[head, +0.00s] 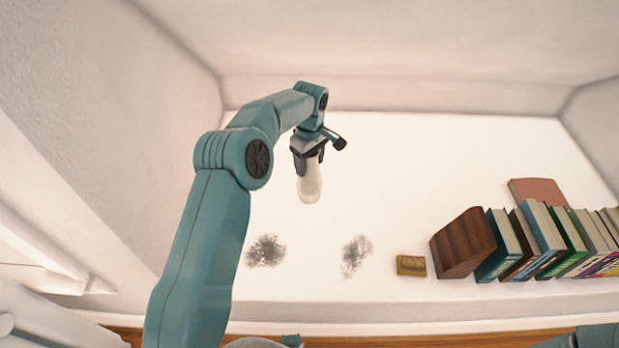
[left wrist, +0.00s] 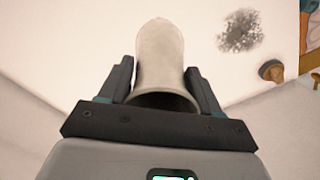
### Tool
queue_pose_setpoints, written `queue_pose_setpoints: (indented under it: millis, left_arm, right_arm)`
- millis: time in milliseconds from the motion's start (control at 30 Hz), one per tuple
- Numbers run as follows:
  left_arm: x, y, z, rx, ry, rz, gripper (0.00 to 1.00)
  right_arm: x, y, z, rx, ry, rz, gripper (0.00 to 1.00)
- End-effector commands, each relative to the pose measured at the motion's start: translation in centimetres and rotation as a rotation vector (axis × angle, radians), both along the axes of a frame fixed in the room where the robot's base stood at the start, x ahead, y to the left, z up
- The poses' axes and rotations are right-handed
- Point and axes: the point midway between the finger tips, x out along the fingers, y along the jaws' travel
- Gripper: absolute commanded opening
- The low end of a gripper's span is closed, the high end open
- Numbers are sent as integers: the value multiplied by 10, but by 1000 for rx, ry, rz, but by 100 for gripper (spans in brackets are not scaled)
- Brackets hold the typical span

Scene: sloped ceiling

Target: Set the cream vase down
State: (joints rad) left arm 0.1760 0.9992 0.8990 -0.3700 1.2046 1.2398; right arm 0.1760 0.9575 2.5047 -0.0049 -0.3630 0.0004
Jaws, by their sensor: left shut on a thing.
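The cream vase (head: 309,184) hangs below my left gripper (head: 308,156) in the head view, over the white surface (head: 420,180). In the left wrist view the vase (left wrist: 160,58) stands between the two dark fingers of my left gripper (left wrist: 160,85), with its flared dark opening toward the palm. The left gripper is shut on it. I cannot tell from these views whether the vase's far end touches the surface. My right gripper is not in view; only a bit of teal arm shows at the bottom right.
Two dark smudges (head: 266,251) (head: 356,254) mark the surface. A small brown-yellow block (head: 410,265), a wooden wedge-like block (head: 464,244) and a row of books (head: 548,240) stand at the right, with a reddish-brown flat thing (head: 538,192) behind. The surface around the vase is clear.

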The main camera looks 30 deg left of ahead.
Motion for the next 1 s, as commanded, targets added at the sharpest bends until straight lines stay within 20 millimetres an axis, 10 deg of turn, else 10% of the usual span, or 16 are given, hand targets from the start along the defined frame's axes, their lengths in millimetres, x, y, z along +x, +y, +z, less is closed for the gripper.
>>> queue_pose_setpoints:
  millis: [433, 833, 867, 1000]
  left_arm:
    - [0, 0, -58, 0, 0, 0, 0]
    - [1, 0, -64, 0, -3, 0, 0]
    - [0, 0, -63, 0, -1, 0, 73]
    - [0, 0, -63, 0, -1, 0, 89]
  right_arm:
    - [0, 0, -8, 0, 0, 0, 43]
    - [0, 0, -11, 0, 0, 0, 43]
    - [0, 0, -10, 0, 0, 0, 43]
    - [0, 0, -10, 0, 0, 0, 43]
